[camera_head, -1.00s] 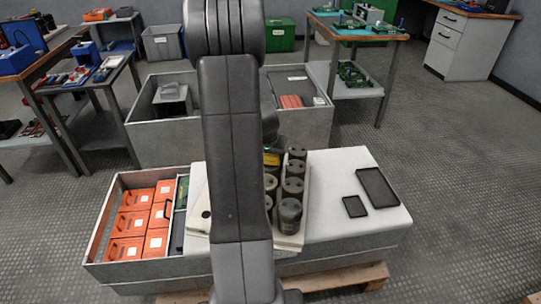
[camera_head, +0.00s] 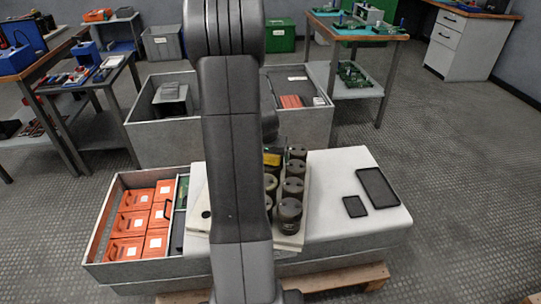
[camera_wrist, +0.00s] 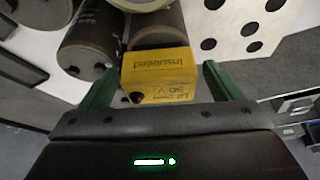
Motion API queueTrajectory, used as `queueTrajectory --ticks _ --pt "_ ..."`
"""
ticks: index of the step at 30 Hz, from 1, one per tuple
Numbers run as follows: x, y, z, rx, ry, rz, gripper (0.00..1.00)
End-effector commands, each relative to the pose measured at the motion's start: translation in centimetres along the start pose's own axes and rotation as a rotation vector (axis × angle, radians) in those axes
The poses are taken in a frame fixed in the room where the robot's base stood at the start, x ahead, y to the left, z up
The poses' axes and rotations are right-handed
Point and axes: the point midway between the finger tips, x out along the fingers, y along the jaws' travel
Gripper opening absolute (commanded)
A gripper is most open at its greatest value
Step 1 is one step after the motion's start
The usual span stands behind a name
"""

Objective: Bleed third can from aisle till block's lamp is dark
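The block also shows in the head view (camera_head: 271,159), among the cans beside my arm. Dark cylindrical cans (camera_head: 291,188) stand in two rows on a pale board (camera_head: 290,242). In the wrist view, one can (camera_wrist: 158,28) is right behind the block and another (camera_wrist: 92,40) is to its left. Whether the block touches a can's terminals is hidden.
Left of the cans is a grey bin (camera_head: 100,225) of orange boxes. Two black trays (camera_head: 377,188) (camera_head: 355,206) lie on the white top (camera_head: 335,170) at right. A white panel with black holes (camera_wrist: 255,25) is at upper right in the wrist view.

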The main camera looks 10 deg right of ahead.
Motion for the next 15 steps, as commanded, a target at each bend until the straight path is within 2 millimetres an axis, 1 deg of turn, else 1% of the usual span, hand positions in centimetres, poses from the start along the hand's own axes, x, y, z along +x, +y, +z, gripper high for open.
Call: queueTrajectory --ticks 5,8,11,14,15 --pt "0.0 0.0 0.0 0.0 -0.001 0.0 0.85" --pt "-0.3 0.0 0.0 0.0 0.0 0.0 0.85" --pt "-1.3 0.0 -0.1 0.0 0.001 -0.001 0.85" --pt "-3.2 0.0 -0.1 0.0 0.002 -0.001 0.85" --pt "-4.1 0.0 -0.2 0.0 0.003 -0.001 0.85"
